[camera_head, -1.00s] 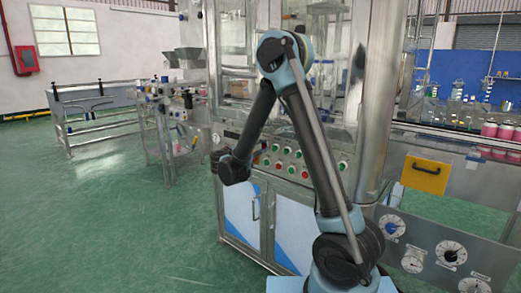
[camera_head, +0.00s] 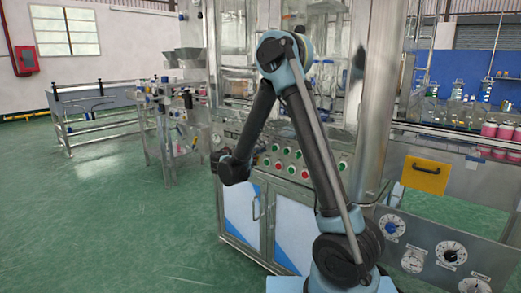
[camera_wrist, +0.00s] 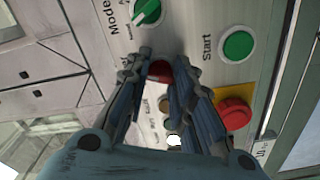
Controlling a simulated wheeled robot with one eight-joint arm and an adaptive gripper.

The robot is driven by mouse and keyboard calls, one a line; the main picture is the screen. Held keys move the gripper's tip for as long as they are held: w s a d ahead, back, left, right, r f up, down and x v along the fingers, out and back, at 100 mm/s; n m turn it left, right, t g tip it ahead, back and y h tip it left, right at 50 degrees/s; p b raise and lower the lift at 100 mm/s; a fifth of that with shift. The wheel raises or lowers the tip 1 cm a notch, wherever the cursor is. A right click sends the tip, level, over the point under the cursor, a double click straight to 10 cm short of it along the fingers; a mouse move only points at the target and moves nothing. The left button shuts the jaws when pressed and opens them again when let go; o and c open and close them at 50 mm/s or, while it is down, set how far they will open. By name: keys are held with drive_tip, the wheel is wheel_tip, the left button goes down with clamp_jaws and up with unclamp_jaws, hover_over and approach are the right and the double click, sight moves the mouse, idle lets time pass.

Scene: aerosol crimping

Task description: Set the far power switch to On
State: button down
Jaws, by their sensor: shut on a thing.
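In the wrist view, my gripper (camera_wrist: 168,60) has its two fingers on either side of a red knob (camera_wrist: 159,72) on the metal control panel (camera_wrist: 195,28). The fingers are shut on this knob, and they hide much of it, so its set position and label cannot be read. A green rotary switch (camera_wrist: 147,12) with a pale bar sits just above, beside lettering that runs sideways. In the head view, the machine's control panel (camera_head: 262,147) is partly behind my arm, and my gripper's fingertips are not clear there.
In the wrist view, a green Start button (camera_wrist: 237,46) and a red button on a yellow plate (camera_wrist: 235,113) sit right of my fingers. Cabinet doors (camera_head: 294,233) stand below the panel in the head view. The green floor (camera_head: 120,220) at left is clear.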

drive_tip(key=shift+s+d+f+m, duration=0.1)
drive_tip(key=shift+s+f+m, duration=0.1)
drive_tip(key=shift+m, duration=0.4)
drive_tip(key=c, duration=1.5)
unclamp_jaws()
